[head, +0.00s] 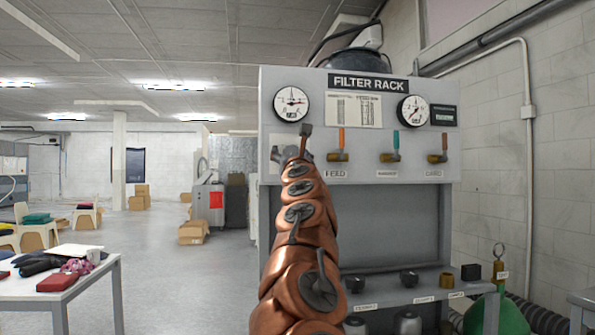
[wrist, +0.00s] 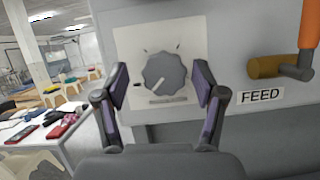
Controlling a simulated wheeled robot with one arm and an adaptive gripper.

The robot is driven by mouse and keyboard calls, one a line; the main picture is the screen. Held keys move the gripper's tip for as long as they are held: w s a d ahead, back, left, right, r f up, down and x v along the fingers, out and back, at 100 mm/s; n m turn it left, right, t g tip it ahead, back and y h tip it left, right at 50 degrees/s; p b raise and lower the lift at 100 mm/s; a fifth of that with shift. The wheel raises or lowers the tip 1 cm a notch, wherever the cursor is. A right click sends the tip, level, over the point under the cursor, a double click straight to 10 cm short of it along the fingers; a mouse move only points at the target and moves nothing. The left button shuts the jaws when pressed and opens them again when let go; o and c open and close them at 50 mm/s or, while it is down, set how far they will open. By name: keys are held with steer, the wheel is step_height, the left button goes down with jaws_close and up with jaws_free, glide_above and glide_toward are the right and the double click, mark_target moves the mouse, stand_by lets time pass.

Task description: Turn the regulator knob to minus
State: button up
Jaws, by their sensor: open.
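The regulator knob (wrist: 165,74) is a grey, lobed dial on a pale square plate (wrist: 190,30) in the wrist view. Its white pointer line aims down and left. A small dark dash shows on the plate, left of and slightly below the knob. My gripper (wrist: 160,68) is open, with one finger left and one right of the knob, and gaps show on both sides. In the head view my gripper (head: 301,148) is at the filter rack's left part, and my arm hides the knob there.
The FEED valve (wrist: 278,66) with an orange handle is close on the right; it also shows in the head view (head: 338,157). Gauges (head: 291,104) sit above. A shelf (head: 420,294) with dark fittings lies below. A cluttered table (head: 85,285) stands at left.

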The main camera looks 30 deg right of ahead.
steer(key=v, duration=1)
steer(key=shift+s+f, duration=0.15)
steer(key=shift+s, duration=0.05)
stand_by(0.5)
stand_by(0.5)
